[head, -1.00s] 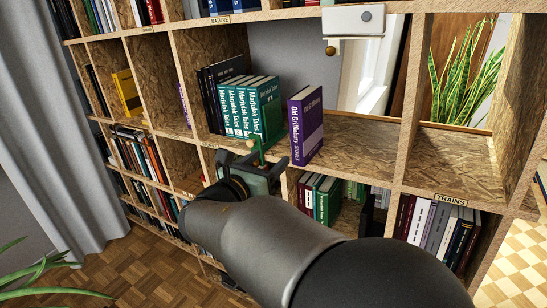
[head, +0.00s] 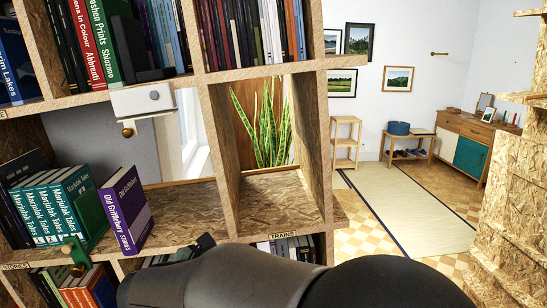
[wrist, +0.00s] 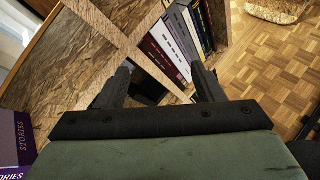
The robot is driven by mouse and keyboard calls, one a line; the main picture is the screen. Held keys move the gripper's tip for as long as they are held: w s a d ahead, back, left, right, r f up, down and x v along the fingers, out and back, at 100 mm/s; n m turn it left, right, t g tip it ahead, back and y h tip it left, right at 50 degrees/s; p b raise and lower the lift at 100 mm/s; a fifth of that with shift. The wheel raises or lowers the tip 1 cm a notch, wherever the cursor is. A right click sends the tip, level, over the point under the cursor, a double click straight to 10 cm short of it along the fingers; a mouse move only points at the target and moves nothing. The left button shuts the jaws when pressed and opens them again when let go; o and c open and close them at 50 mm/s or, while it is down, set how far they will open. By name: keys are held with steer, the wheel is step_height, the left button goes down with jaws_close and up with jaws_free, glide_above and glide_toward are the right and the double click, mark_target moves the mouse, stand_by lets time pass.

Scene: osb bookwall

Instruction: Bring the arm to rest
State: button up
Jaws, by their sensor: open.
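My gripper (wrist: 163,84) is open in the wrist view, with its two dark fingers apart and nothing held between them. Beyond the fingers are the bookwall's wood edges and a lower compartment of books (wrist: 170,42). In the head view my arm runs along the bottom, and its far end is mostly hidden behind the arm, just below the shelf board by the TRAINS label. The purple book "Old Griffelbury" (head: 126,210) stands slightly tilted on the shelf beside the teal "Marjolak Tales" books (head: 52,205), apart from my gripper. It also shows in the wrist view (wrist: 17,140).
The OSB bookwall (head: 275,200) fills the left and middle, its edges close to my arm. A plant (head: 265,125) stands behind an empty compartment. Open floor with a mat (head: 405,205) lies right.

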steer(key=s+d+f+m+g, duration=0.35)
steer(key=d+m, duration=0.25)
steer(key=d, duration=0.4)
steer(key=s+d+f+m+g, duration=0.25)
steer(key=d+m+g, duration=0.2)
steer(key=d, duration=0.45)
steer(key=s+d+f+m+g+y, duration=0.1)
steer(key=s+d+f+m+y, duration=0.1)
steer(key=s+m, duration=0.5)
steer(key=s+d+f+m+g+y, duration=0.2)
steer(key=s+d+m+y, duration=0.1)
steer(key=s+m, duration=0.4)
steer(key=shift+s+d+f+m+y, duration=0.15)
steer(key=shift+s+d+m+y, duration=0.2)
steer(key=shift+d+m, duration=0.7)
steer(key=shift+a, duration=0.15)
steer(key=shift+c, duration=0.3)
